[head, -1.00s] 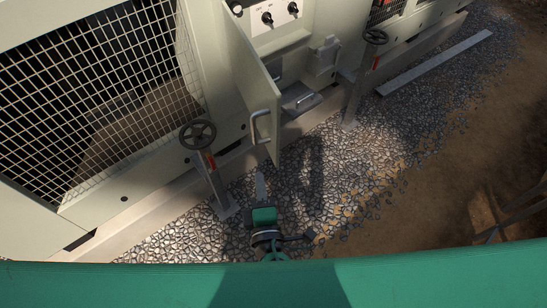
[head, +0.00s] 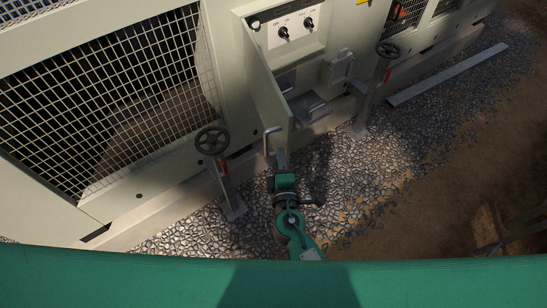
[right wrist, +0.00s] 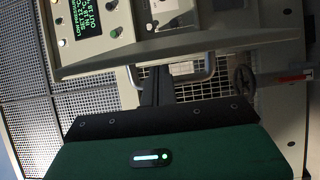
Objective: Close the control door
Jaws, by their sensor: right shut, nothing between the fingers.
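The control door (head: 264,95) is a pale panel that stands open, swung out from the cabinet front. Its bar handle (head: 268,141) is on the left face near the free edge. My right gripper (head: 282,158) is shut and empty, right at the door's lower free edge and beside the handle; I cannot tell whether it touches. My left gripper is not in view.
The control panel with knobs (head: 297,27) is exposed in the opening. A valve handwheel (head: 212,141) on a post stands left of the door, another handwheel (head: 388,49) to the right. A metal bar (head: 447,75) lies on gravel.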

